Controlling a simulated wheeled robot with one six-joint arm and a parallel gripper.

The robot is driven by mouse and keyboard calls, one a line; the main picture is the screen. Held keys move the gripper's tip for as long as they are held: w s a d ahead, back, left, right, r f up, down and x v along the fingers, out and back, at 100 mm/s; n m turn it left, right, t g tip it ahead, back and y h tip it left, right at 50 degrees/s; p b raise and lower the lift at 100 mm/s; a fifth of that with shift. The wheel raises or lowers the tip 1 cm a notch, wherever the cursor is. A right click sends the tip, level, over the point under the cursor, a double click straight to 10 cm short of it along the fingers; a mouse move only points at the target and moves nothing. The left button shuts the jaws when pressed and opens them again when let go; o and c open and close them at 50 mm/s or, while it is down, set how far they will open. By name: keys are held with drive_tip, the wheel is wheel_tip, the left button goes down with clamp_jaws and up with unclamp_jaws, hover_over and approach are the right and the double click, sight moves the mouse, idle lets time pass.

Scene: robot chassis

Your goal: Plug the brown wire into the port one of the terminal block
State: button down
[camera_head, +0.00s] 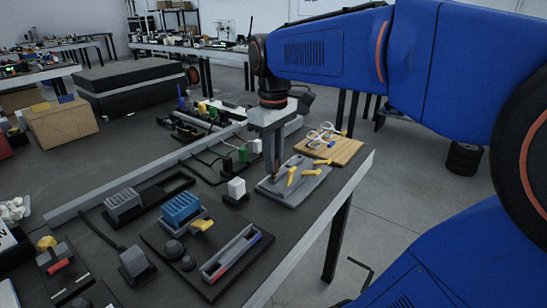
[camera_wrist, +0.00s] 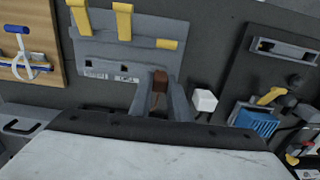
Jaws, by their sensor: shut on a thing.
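My gripper (camera_head: 272,160) is shut on a brown piece (camera_wrist: 159,80), which I take for the brown wire's end. It shows between the fingers (camera_wrist: 160,100) in the wrist view. The gripper points down by the left edge of a grey board (camera_head: 284,194), also in the wrist view (camera_wrist: 88,55). Several yellow pieces (camera_head: 291,176) lie on the board. Whether the brown end touches the board is unclear. A blue ribbed block (camera_head: 180,208) stands left of the gripper, also in the wrist view (camera_wrist: 256,121). Which thing is the terminal block, and its port one, I cannot tell.
A white cube-like plug (camera_head: 236,188) stands just left of the gripper, also in the wrist view (camera_wrist: 205,100). A wooden board with goggles (camera_head: 339,150) lies behind right. A grey tray (camera_head: 232,253) is at front. The table's right edge is near.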

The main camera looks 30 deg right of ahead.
drive_tip(key=shift+f, duration=0.6)
drive_tip(key=c, duration=1.6)
unclamp_jaws()
drive_tip(key=shift+r, duration=0.1)
wheel_tip(320, 180, up, 17)
drive_tip(key=shift+r, duration=0.1)
